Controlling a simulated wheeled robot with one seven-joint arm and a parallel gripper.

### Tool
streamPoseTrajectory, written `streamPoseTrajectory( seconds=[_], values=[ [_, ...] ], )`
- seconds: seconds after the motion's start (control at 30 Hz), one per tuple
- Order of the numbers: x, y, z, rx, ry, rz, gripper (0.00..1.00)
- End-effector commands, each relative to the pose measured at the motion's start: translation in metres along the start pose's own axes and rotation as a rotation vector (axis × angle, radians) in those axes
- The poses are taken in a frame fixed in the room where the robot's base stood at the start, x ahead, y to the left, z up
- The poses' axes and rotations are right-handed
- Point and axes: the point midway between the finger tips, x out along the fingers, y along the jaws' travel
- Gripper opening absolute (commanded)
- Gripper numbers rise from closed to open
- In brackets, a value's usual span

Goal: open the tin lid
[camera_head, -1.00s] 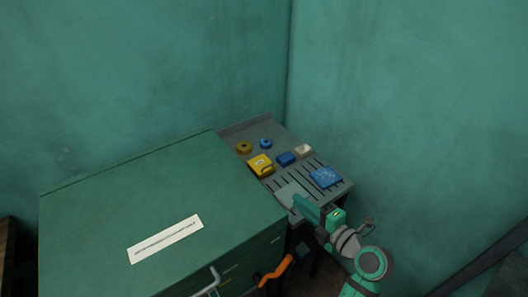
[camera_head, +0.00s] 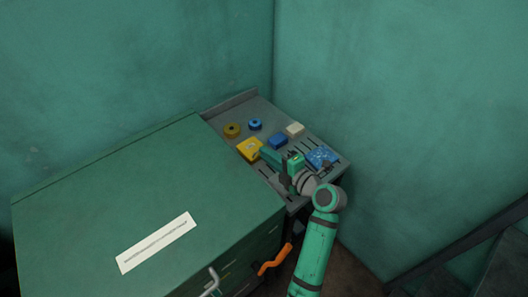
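A yellow box with a pale mark on top (camera_head: 249,149) sits on the grey slotted shelf (camera_head: 230,105); it may be the tin, and its top looks closed. A flat blue patterned box (camera_head: 321,157) lies at the shelf's right edge, partly behind my arm, so I cannot tell for sure which of the two is the tin. My gripper (camera_head: 265,153) is over the shelf, its tip close to the right side of the yellow box. I cannot tell whether they touch. The fingers are too small and overlapped to show a gap.
A small blue block (camera_head: 278,141) and a cream block (camera_head: 295,129) lie behind my gripper. A brown-yellow ring (camera_head: 232,130) and a blue ring (camera_head: 255,124) lie farther back. A large green cabinet (camera_head: 120,200) with an orange handle (camera_head: 275,260) stands left; walls close in behind.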

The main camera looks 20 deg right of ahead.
Motion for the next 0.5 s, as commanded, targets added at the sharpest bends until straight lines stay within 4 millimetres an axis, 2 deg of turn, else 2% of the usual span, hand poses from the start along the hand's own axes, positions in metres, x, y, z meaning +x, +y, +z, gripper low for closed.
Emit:
streamPoseTrajectory(
  seconds=[0.2,0.5],
  values=[
    [0.017,-0.001,0.004,0.003,-0.007,-0.001,0.13],
    [0.022,-0.001,0.004,0.002,-0.007,0.0,0.13]
  ],
)
